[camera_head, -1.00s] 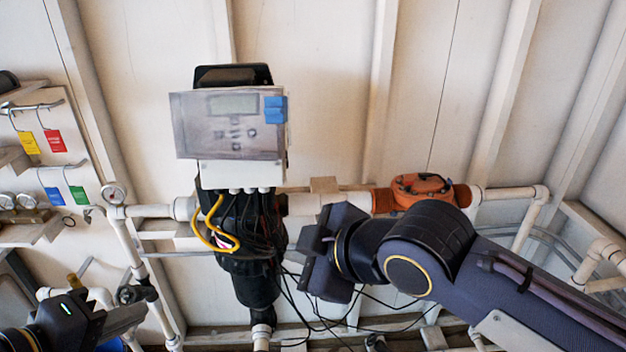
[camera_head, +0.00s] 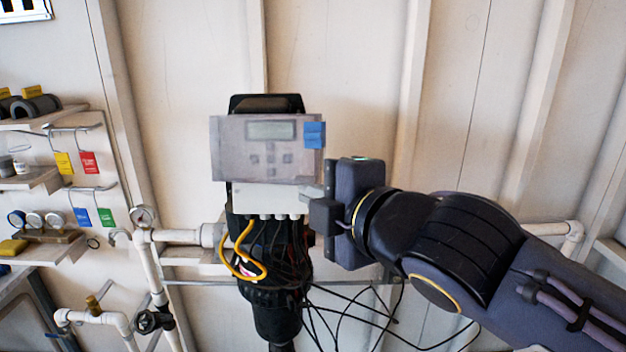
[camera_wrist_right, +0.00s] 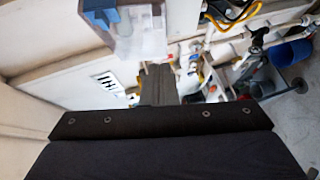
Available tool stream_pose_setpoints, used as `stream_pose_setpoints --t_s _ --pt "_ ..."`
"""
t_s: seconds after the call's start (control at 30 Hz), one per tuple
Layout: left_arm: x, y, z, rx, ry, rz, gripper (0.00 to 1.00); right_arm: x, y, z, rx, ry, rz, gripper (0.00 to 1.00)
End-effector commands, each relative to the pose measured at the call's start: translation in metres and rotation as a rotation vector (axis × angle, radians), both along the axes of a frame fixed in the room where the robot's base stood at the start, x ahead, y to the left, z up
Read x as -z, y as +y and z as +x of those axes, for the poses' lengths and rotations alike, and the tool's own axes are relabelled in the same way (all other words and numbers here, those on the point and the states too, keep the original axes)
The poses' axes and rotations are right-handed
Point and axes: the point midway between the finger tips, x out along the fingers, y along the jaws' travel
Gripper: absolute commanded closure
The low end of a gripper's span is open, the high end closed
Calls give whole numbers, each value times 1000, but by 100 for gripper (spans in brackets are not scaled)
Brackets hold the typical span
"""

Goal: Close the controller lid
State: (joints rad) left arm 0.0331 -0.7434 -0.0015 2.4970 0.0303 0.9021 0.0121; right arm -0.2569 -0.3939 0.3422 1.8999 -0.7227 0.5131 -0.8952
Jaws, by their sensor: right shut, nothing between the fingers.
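The controller (camera_head: 265,199) is a pale box on the wall above a black reactor body. Its grey see-through lid (camera_head: 228,150) shows a display and buttons and carries a blue latch (camera_head: 314,135) at its right edge. The lid is wider than the box and looks off its front, not flush; the exact gap is unclear. In the right wrist view the lid (camera_wrist_right: 138,40) and blue latch (camera_wrist_right: 98,5) are at the top. My right gripper (camera_head: 316,206) is shut and empty just right of the box, below the latch. Its closed fingers (camera_wrist_right: 160,85) point toward the lid; contact is unclear.
Yellow and black cables (camera_head: 240,255) hang below the controller. Shelves with gauges (camera_head: 33,219) and coloured tags (camera_head: 88,163) are at the left. White pipes (camera_head: 148,255) run beside the reactor. The wall right of the controller is free above my right arm.

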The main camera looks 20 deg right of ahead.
Motion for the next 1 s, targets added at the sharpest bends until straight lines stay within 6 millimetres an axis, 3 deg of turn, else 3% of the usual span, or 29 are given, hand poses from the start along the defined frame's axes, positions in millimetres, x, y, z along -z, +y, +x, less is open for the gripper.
stream_pose_setpoints --t_s 0.1,0.4,0.83,1.0 --pt "-4 0 0 0 0 -1 100 6 6 25 2 6 -1 100" --pt "-19 0 0 -1 -1 -1 100 13 -12 54 1 2 0 100" --pt "-18 0 0 -1 -1 -1 100 15 -14 57 1 1 2 100" --pt "-10 0 0 -1 -1 -1 100 21 -14 57 1 2 2 100"
